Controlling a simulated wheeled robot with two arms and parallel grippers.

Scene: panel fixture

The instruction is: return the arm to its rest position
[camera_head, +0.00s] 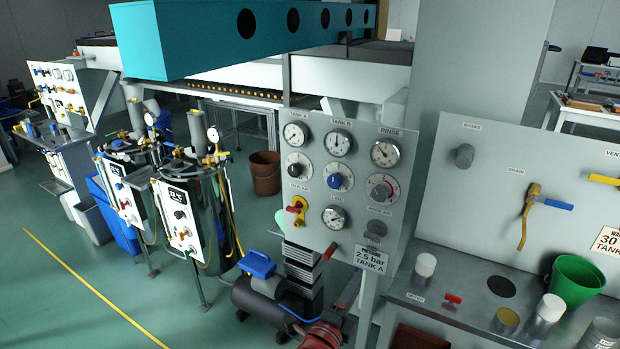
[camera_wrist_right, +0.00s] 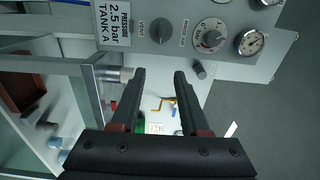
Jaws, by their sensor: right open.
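My right gripper (camera_wrist_right: 159,73) is open and empty in the right wrist view, with its two dark fingers apart. The grey gauge panel (camera_head: 316,121) stands in the middle of the head view, with several round gauges and dials, a red and yellow valve handle (camera_head: 297,208) and a "2.5 bar TANK A" label (camera_head: 371,259). In the right wrist view this label (camera_wrist_right: 114,22) appears turned sideways, beyond the fingers and to their left. I cannot make out either gripper clearly in the head view.
A bench (camera_head: 450,275) at the right carries several cups and a green bucket (camera_head: 575,281), below a panel with a yellow and blue drain valve (camera_head: 530,212). A compressor (camera_head: 260,290) and tanks (camera_head: 205,205) stand left of the gauge panel.

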